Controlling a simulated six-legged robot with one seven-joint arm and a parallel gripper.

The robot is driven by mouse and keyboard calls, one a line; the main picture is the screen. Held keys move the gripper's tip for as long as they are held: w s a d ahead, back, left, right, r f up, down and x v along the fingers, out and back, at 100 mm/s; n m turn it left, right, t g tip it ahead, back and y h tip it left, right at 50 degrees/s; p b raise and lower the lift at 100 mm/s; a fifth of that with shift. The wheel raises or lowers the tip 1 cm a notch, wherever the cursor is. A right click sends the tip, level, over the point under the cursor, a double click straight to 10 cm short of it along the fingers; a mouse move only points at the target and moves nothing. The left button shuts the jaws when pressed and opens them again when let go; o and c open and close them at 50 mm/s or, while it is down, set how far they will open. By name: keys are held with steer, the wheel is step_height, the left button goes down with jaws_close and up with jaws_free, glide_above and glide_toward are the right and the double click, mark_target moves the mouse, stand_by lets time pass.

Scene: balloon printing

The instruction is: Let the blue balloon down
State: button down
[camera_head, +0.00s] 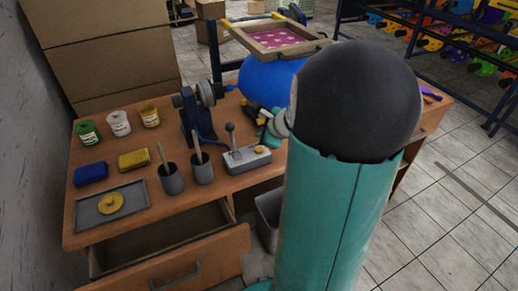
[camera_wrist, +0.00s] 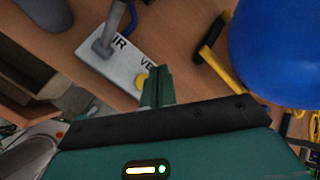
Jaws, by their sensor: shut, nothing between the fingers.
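The large round blue balloon (camera_head: 268,80) sits behind the control box on the bench, beneath a wooden frame. It fills the upper right of the wrist view (camera_wrist: 285,50). The grey control box (camera_head: 243,161) has a lever (camera_head: 230,138) and a yellow button (camera_wrist: 143,79) beside lettering that starts "VE". My gripper (camera_wrist: 157,70) is shut and empty, its teal fingers right beside the yellow button. I cannot tell whether they touch it. In the head view my gripper (camera_head: 267,131) is partly hidden by my arm.
A blue pump-like stand (camera_head: 194,118) is left of the balloon. The frame (camera_head: 275,38) holds a pink dotted screen. A black tool with a yellow handle (camera_wrist: 208,58) lies near the balloon. Two cups, paint tins, sponges and a tray (camera_head: 85,212) are left. A drawer (camera_head: 185,268) stands open in front.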

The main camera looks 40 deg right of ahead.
mark_target(261, 151)
steer(key=shift+f, duration=1.7)
stand_by(0.7)
steer(key=shift+f, duration=0.4)
